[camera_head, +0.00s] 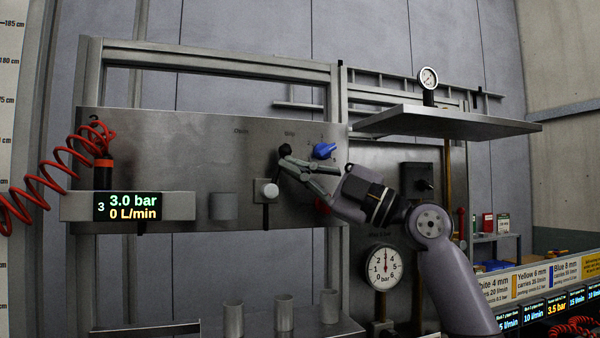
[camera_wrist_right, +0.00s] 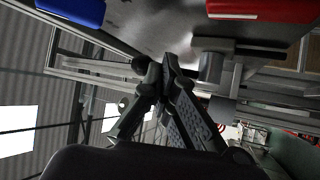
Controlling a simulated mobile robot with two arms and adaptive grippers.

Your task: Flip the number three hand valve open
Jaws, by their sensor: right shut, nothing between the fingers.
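A steel panel (camera_head: 180,150) carries several fittings. A blue handle (camera_head: 324,150) sits at its right side, with small faint numbers above it; I cannot tell which valve is number three. A black knob (camera_head: 285,149) is left of the blue handle. A red part (camera_head: 321,205) shows partly behind my right gripper. My right gripper (camera_head: 284,160) is shut and empty, its tips just below the black knob; contact is unclear. In the right wrist view, the shut fingers (camera_wrist_right: 168,62) lie between a blue part (camera_wrist_right: 72,8) and a red part (camera_wrist_right: 250,8). My left gripper is out of view.
A display (camera_head: 128,206) reads 3, 3.0 bar and 0 L/min. A white round knob (camera_head: 268,190) is below the gripper tips. A grey shelf (camera_head: 440,122) juts out above my right arm. A pressure gauge (camera_head: 384,267) is below it. Grey cups (camera_head: 284,312) stand below the panel.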

